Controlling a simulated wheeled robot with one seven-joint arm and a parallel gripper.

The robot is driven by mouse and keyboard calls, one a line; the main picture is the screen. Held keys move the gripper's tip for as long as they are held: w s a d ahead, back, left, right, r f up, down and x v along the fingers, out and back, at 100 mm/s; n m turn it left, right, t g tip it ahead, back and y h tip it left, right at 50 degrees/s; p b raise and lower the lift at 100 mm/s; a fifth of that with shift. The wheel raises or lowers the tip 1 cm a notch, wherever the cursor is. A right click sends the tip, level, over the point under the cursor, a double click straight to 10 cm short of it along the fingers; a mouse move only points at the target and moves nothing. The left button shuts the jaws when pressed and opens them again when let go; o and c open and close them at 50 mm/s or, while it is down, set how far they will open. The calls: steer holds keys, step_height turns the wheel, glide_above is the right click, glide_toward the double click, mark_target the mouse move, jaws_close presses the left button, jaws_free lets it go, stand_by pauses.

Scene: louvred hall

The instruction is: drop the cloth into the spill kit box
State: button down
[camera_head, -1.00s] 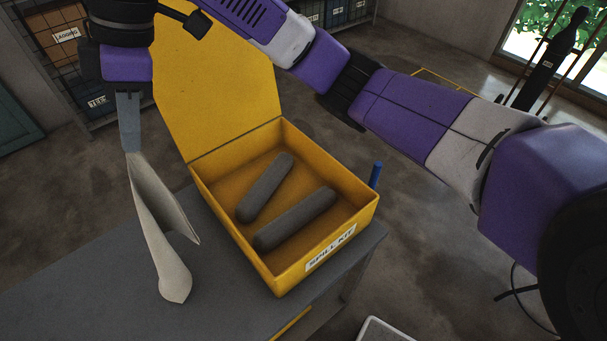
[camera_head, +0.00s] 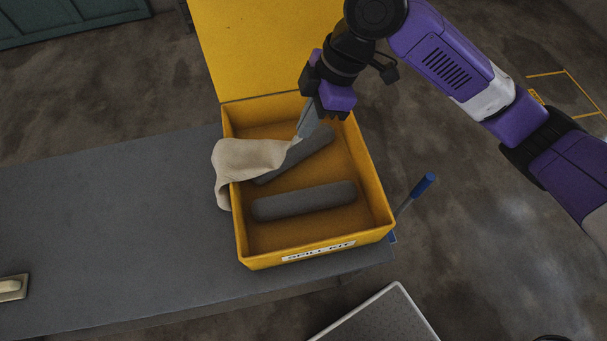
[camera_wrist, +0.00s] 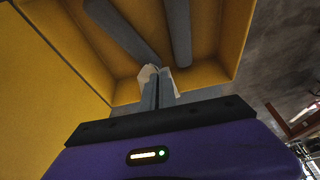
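The beige cloth (camera_head: 248,160) drapes over the left wall of the yellow spill kit box (camera_head: 250,246), part inside and part hanging outside. My gripper (camera_head: 298,138) is over the box's inside with its fingers on the cloth's right end. In the wrist view my gripper (camera_wrist: 157,85) is shut with a small pale bit of the cloth (camera_wrist: 149,72) at its fingertips. The box stands on a grey bench with its lid (camera_head: 262,50) open at the back. Two grey rolls lie inside, the front roll (camera_head: 305,201) and the back roll (camera_head: 308,150), which is partly hidden by cloth and gripper.
The grey bench top (camera_head: 110,215) is clear left of the box, apart from a small object (camera_head: 12,287) at its left edge. A blue-handled tool (camera_head: 422,186) stands right of the box. A grey panel with a pale rim (camera_head: 385,318) is at the bottom.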

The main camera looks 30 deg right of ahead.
step_height(320, 180, down, 6)
steer(key=b, duration=0.4)
steer(key=shift+f+b, duration=0.15)
steer(key=shift+b, duration=0.2)
steer(key=shift+s, duration=0.1)
steer(key=c, duration=1)
jaws_free()
steer(key=shift+o, duration=0.2)
steer(key=o, duration=0.7)
